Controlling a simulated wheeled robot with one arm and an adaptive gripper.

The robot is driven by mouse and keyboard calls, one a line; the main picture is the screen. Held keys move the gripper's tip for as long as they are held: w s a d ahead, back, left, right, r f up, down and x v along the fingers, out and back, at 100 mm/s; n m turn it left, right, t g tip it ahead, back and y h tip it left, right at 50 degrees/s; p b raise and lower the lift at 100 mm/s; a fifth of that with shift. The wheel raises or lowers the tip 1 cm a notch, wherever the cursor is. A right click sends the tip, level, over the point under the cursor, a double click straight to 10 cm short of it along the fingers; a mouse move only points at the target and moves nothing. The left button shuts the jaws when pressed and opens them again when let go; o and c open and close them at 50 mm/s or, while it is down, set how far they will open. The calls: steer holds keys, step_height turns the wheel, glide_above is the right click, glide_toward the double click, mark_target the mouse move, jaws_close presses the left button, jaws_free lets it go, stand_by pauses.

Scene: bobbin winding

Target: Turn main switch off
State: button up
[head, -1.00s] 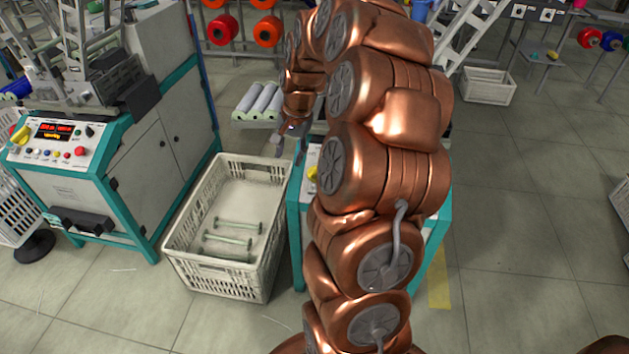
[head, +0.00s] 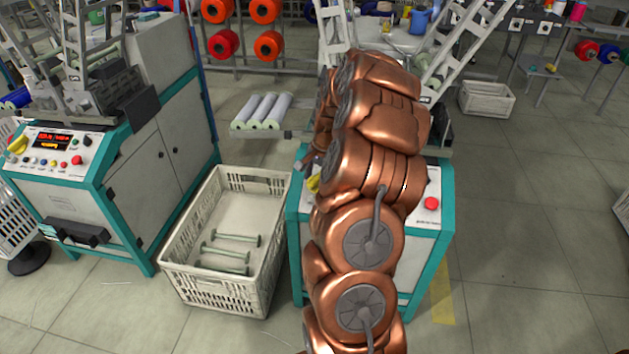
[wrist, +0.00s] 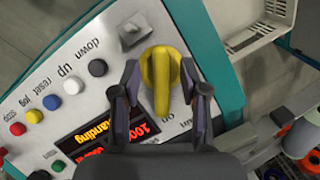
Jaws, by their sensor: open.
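The main switch is a yellow rotary knob (wrist: 160,78) on a white control panel (wrist: 110,30). In the wrist view its handle runs along the picture's vertical, its lower end near the "on" lettering. My gripper (wrist: 166,85) is open, with one finger on each side of the knob. I cannot tell whether the fingers touch it. In the head view a bit of the yellow knob (head: 313,184) shows at the left edge of my arm. My arm hides most of that panel and my gripper's fingertips there.
On the panel are a lit display (wrist: 105,140), several coloured buttons and a black selector (wrist: 133,33). In the head view a red button (head: 431,203) shows on its right. A white crate (head: 225,245) with bobbins stands left of the machine. A similar machine (head: 75,170) stands further left.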

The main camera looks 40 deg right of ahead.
steer(key=shift+x, duration=0.85)
jaws_close()
